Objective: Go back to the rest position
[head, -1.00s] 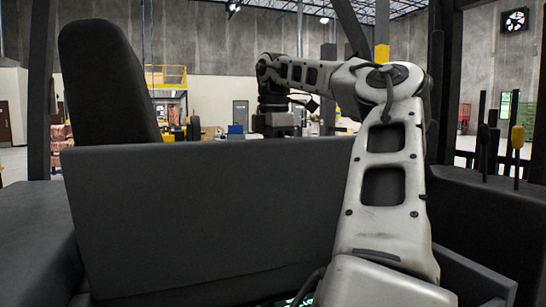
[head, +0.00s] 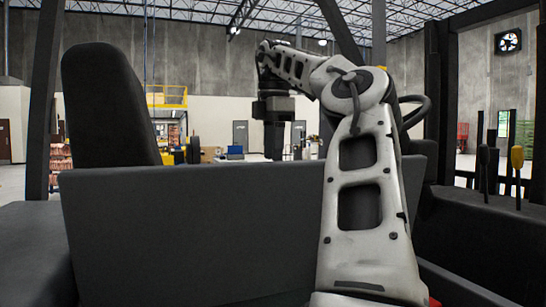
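My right arm rises from the bottom right, bends at a high elbow and reaches back to the left. My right gripper (head: 274,155) hangs from its far end, pointing down, just above the top edge of the dark panel. It shows side-on as a dark shape, so I cannot tell the gap between its fingers. I see nothing clearly held in it. My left arm and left gripper are not in view. No copper tube can be made out near the gripper.
A wide dark panel (head: 190,225) stands across the front, with a black seat back (head: 105,105) at its left. Dark posts frame the view. Beyond lies an open hall with a yellow platform (head: 167,97).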

